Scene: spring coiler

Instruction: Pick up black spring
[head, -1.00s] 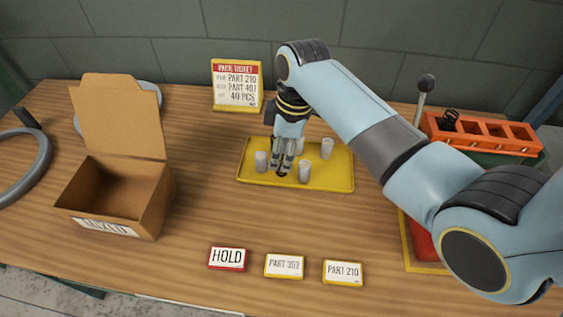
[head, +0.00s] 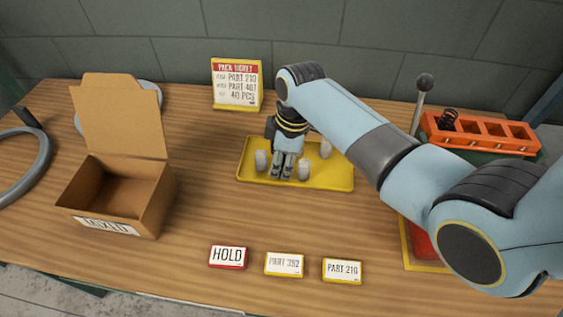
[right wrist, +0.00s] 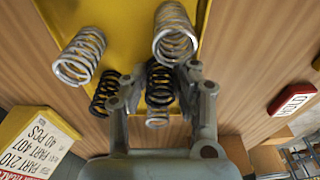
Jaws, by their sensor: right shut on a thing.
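My right gripper (head: 282,174) reaches down into the yellow tray (head: 340,184) in the head view, among pale silver springs (head: 303,170). In the right wrist view my right gripper (right wrist: 158,98) is shut on a black spring (right wrist: 159,84), which stands between its fingers. A second black spring (right wrist: 104,92) is just left of the left finger in that view. Silver springs show around them, one at upper left (right wrist: 80,57) and one at upper right (right wrist: 174,35). In the head view the fingers hide the held spring. My left gripper is not in view.
An open cardboard box (head: 152,203) stands left of the tray. An orange rack (head: 485,149) at the right holds a dark spring (head: 449,119). A pack ticket (head: 237,84) stands behind the tray. A HOLD card (head: 228,257) and two part cards lie in front.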

